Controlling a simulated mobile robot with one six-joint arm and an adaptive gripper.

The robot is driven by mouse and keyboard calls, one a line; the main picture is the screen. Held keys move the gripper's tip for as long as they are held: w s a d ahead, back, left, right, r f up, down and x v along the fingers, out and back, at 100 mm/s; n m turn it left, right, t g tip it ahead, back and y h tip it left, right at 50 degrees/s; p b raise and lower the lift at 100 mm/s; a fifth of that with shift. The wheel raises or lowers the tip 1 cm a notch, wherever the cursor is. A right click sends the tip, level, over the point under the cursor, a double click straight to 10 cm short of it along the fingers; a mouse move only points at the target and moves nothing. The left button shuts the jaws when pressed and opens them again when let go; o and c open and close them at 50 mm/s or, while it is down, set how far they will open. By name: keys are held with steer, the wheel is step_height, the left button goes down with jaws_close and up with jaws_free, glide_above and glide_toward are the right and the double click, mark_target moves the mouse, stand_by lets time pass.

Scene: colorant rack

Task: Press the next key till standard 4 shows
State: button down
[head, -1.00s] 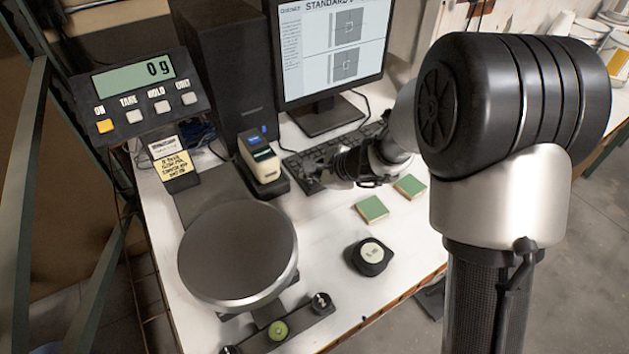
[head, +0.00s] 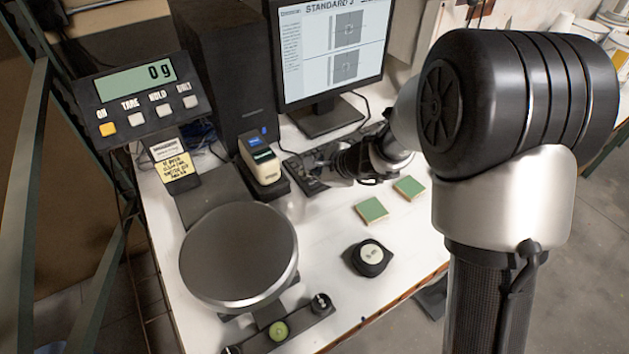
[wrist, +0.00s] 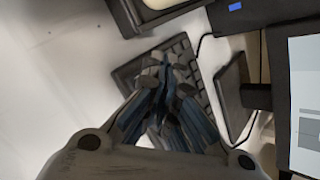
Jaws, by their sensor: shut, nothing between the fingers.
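My gripper (head: 338,172) is over the keyboard's right part. In the wrist view my gripper (wrist: 165,68) has its fingers together and empty, covering some keys. I cannot tell whether the tips touch a key. No key labels are readable.
A white handheld device (head: 262,160) stands left of the keyboard. Two green tiles (head: 372,209) and a round black puck (head: 371,257) lie in front. A scale pan (head: 238,250) and its display (head: 135,88), reading 0 g, are at the left.

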steer(key=shift+r, duration=0.1)
step_height(320, 180, up, 5)
steer(key=p, duration=0.4)
stand_by(1.8)
steer(key=shift+s+d+f, duration=0.1)
steer(key=shift+s+f, duration=0.1)
steer(key=shift+f, duration=0.05)
steer(key=s+d+f+n+h+p, duration=0.2)
steer(key=d+n+h+p, duration=0.1)
steer(key=n+h, duration=0.1)
step_height(320, 180, up, 6)
steer(key=n+t+h+p, duration=0.1)
steer(key=n+t+p, duration=0.15)
steer(key=n, duration=0.45)
glide_above(313, 185)
steer(key=w+d, duration=0.1)
steer(key=shift+d, duration=0.15)
